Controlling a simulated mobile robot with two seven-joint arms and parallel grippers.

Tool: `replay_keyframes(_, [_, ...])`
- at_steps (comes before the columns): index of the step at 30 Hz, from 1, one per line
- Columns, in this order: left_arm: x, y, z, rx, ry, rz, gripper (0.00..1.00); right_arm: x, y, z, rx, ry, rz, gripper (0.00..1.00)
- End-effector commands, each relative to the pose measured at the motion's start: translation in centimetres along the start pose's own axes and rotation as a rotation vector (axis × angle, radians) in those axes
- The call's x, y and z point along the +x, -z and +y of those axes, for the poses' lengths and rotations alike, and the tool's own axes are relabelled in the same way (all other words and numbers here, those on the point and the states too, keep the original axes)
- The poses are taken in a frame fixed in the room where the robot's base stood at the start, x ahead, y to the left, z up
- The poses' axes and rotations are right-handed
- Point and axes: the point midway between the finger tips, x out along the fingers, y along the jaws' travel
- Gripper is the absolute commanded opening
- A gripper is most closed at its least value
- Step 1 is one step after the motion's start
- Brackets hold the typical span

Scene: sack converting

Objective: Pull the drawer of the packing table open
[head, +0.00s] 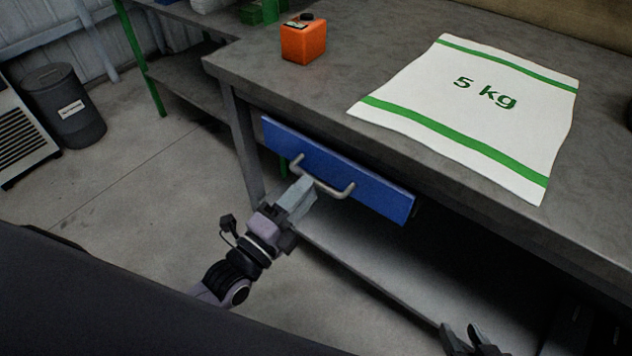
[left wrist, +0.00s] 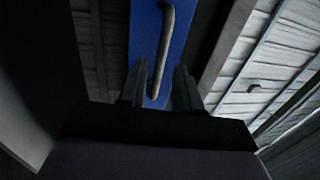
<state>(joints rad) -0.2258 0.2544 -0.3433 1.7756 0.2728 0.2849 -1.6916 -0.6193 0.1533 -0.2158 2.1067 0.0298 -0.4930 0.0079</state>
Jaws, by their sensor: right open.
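The packing table (head: 400,150) has a drawer with a blue front (head: 375,195) under its top edge. The front sits close under the tabletop, and no drawer inside shows. A grey bar handle (head: 325,188) is fixed across it. My left gripper (head: 306,190) is at the handle's left part. In the left wrist view, the fingers (left wrist: 158,88) stand apart with the handle (left wrist: 167,45) between them and gaps showing, in front of the blue drawer front (left wrist: 145,30). My right gripper (head: 466,335) is open and empty at the bottom, away from the drawer.
A white sack marked 5 kg (head: 480,100) lies flat on the tabletop above the drawer. An orange canister (head: 303,42) stands at the back left. A lower shelf (head: 365,262) runs below the drawer. A dark bin (head: 65,105) stands far left; the floor (head: 120,190) before it is clear.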

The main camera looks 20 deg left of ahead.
Motion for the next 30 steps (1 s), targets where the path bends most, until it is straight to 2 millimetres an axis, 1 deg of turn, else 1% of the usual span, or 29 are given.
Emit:
replay_keyframes(1, [0.8,0.0,0.1,0.001,0.002,0.0,0.33,0.1,-0.1,-0.1,0.0,0.001,0.001,0.43])
replay_keyframes(3, [1.8,0.0,0.0,-0.001,0.002,0.0,0.33,0.1,-0.1,-0.1,-0.001,0.003,0.003,0.43])
replay_keyframes(9, [3.5,0.0,0.1,-0.001,-0.001,0.0,0.33,0.1,0.4,-0.3,-0.005,0.007,0.013,0.43])
replay_keyframes(13, [3.9,0.1,0.1,-0.002,-0.002,0.001,0.33,0.1,0.4,-0.4,-0.006,0.008,0.015,0.43])
replay_keyframes(20, [4.0,0.1,0.1,-0.002,-0.003,0.001,0.33,0.1,0.5,-0.5,-0.007,0.009,0.015,0.43])
replay_keyframes(23, [4.0,0.1,0.1,-0.002,-0.003,0.0,0.04,0.1,0.5,-0.5,-0.007,0.009,0.016,0.43])
replay_keyframes(24, [4.0,0.1,0.1,-0.002,-0.002,0.0,0.0,0.1,0.5,-0.5,-0.007,0.009,0.016,0.43])
replay_keyframes(30, [3.8,0.0,0.0,-0.001,-0.003,0.0,0.0,0.1,0.6,-0.5,-0.007,0.009,0.017,0.43])
